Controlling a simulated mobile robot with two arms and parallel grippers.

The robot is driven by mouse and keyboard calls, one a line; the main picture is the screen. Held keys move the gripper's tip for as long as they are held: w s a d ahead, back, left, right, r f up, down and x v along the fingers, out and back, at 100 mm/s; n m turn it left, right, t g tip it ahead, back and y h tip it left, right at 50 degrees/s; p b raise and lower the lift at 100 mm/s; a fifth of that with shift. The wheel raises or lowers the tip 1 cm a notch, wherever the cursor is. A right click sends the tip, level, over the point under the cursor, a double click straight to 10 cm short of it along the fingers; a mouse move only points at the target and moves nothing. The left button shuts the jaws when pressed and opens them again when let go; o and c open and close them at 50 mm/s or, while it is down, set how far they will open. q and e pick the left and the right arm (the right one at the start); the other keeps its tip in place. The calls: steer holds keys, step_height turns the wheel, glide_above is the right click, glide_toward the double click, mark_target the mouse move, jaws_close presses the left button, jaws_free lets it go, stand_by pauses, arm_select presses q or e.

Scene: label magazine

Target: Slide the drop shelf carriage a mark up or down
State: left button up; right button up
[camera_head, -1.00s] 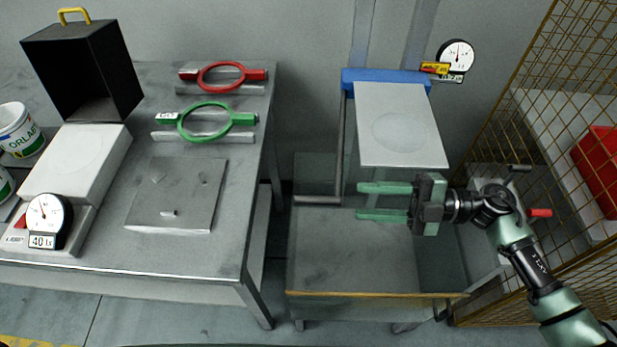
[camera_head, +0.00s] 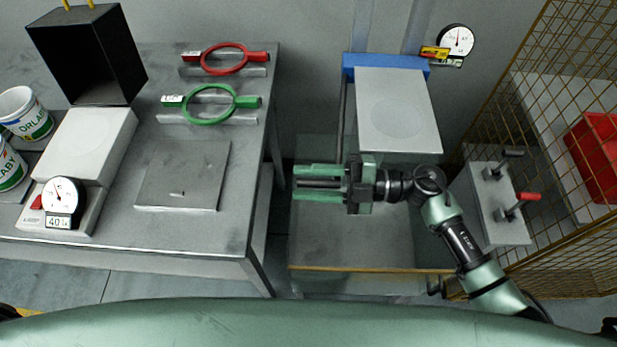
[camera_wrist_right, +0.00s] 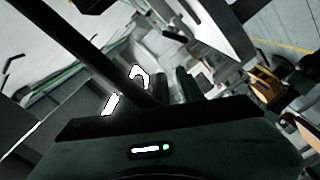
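The drop shelf carriage stands against the back wall, with a blue crosspiece (camera_head: 385,66) above a pale plate (camera_head: 398,115) that has a faint round mark. A grey L-shaped bar (camera_head: 342,118) hangs down its left side; its lower end is mostly hidden by my gripper. My right gripper (camera_head: 320,182) points left below the plate, fingers apart, with the bar's lower part seeming to lie between them. Contact cannot be told. In the right wrist view a dark bar (camera_wrist_right: 85,50) runs diagonally to the gripper. My left gripper is out of view.
A round dial (camera_head: 457,40) and a yellow tag (camera_head: 434,52) are on the wall. A mesh cage (camera_head: 545,75) and a grey box with levers (camera_head: 498,210) are on the right. A metal table (camera_head: 255,215) holds red and green rings on the left.

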jaws_close()
steer(key=shift+f, duration=0.1)
stand_by(1.3)
